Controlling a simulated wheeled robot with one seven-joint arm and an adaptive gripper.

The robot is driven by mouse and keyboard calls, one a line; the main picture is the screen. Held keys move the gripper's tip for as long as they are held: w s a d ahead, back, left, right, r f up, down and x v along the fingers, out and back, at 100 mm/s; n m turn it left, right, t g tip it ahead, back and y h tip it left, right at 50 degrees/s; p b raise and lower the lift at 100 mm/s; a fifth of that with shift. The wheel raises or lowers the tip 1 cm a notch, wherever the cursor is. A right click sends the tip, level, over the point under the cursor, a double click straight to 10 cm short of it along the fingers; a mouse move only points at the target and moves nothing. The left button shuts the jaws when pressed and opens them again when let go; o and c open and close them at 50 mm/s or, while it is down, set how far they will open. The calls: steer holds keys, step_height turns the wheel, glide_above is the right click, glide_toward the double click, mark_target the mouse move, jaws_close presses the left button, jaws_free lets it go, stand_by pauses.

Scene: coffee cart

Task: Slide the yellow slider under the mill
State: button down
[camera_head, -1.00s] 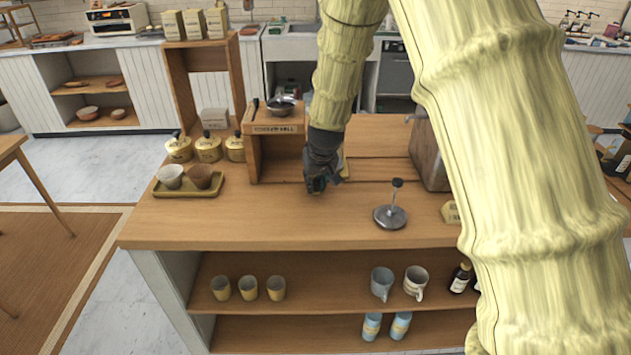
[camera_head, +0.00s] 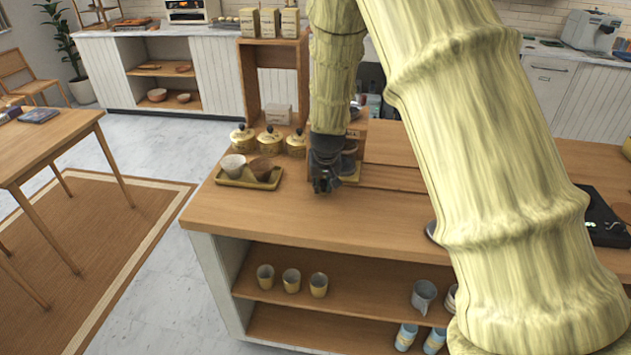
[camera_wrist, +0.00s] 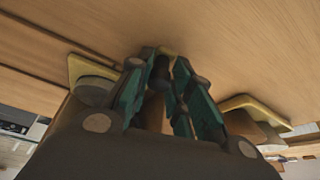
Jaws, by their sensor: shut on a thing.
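The mill (camera_head: 354,134) is a wooden frame on the counter, open underneath, with a label on its top board. My arm hides much of it. The yellow slider (camera_head: 352,176) is a flat plate at the mill's opening, partly hidden behind my gripper. A dark grey round thing stands on it. How far under the mill it reaches cannot be told. In the wrist view, the slider (camera_wrist: 80,66) shows at the left. My gripper (camera_head: 324,186) is low at the counter in front of the mill. It is shut, with a dark cylinder and a yellow bit between the fingertips (camera_wrist: 163,62).
A yellow tray (camera_head: 228,182) with two cups stands just left of my gripper. Several yellow lidded pots (camera_head: 270,140) stand behind it. The counter (camera_head: 285,210) in front is clear. My arm hides part of the right side.

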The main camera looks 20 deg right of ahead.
steer(key=c, duration=1.3)
jaws_free()
steer(key=shift+w+a, duration=0.15)
steer(key=shift+a, duration=0.05)
steer(key=shift+c, duration=0.2)
steer(key=shift+d, duration=0.15)
steer(key=v, duration=1.2)
steer(key=shift+s+f, duration=0.1)
steer(key=shift+s, duration=0.1)
